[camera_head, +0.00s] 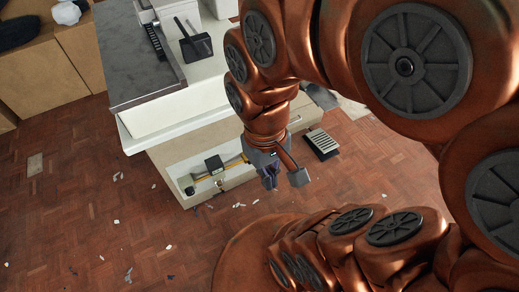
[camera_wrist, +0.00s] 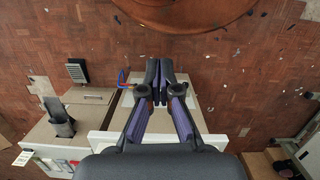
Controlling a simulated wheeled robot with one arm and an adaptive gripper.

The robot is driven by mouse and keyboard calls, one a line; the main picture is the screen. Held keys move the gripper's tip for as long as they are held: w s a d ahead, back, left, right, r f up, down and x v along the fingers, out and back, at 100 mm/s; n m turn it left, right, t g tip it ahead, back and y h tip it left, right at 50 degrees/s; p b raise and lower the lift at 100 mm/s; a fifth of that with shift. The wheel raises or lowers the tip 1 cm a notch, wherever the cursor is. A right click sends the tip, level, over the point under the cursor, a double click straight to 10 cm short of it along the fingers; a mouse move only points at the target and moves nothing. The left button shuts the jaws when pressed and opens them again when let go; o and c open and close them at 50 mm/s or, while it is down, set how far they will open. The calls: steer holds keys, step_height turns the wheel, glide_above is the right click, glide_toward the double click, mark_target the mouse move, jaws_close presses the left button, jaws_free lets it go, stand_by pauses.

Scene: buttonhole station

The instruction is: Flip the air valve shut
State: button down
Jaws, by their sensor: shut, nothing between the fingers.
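My gripper (camera_head: 270,177) is at the front of the sewing station, low beside its open shelf. In the wrist view its purple-padded fingers (camera_wrist: 159,80) are together at the tips, with nothing between them. A small blue angled piece (camera_wrist: 123,78) with an orange part shows just left of the fingertips, apart from them in the picture; it may be the air valve's lever. In the head view a yellow pipe (camera_head: 224,170) with small fittings runs along the shelf toward my gripper. My gripper and wrist hide part of that area, and the valve's position is not clear.
The white station cabinet (camera_head: 175,160) has a grey top (camera_head: 140,75). A black ribbed pedal (camera_head: 321,143) lies on the floor to the right. A small black box (camera_head: 214,164) is in the shelf. Scraps litter the parquet floor, which is otherwise clear in front.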

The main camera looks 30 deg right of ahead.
steer(key=w+d+f+t+b, duration=0.1)
steer(key=w+d+f+b, duration=0.4)
steer(key=w+f+b, duration=0.5)
steer(key=w+d+f+t+b, duration=0.1)
steer(key=w+d+f+b, duration=0.3)
steer(key=w+f+b, duration=0.55)
steer(key=w+d+f+t+b, duration=0.1)
steer(key=w+d+f+b, duration=0.6)
steer(key=f, duration=0.5)
steer(key=w+d+f+b, duration=0.3)
steer(key=w+f+b, duration=0.1)
steer(key=f, duration=0.3)
steer(key=w+d+f+m+t+b, duration=0.1)
steer(key=w+d+f+b, duration=0.2)
steer(key=f, duration=0.4)
steer(key=shift+w+d+b, duration=0.4)
steer(key=shift+w+d, duration=0.25)
steer(key=shift+f, duration=0.1)
steer(key=w+f+b, duration=0.1)
steer(key=f, duration=0.3)
steer(key=f+b, duration=0.2)
steer(key=f, duration=0.3)
steer(key=w+f+b, duration=0.1)
steer(key=f+b, duration=0.1)
steer(key=f, duration=0.2)
steer(key=shift+w+d+f, duration=0.1)
steer(key=shift+w+f, duration=0.2)
steer(key=shift+w, duration=0.05)
steer(key=shift+f, duration=0.2)
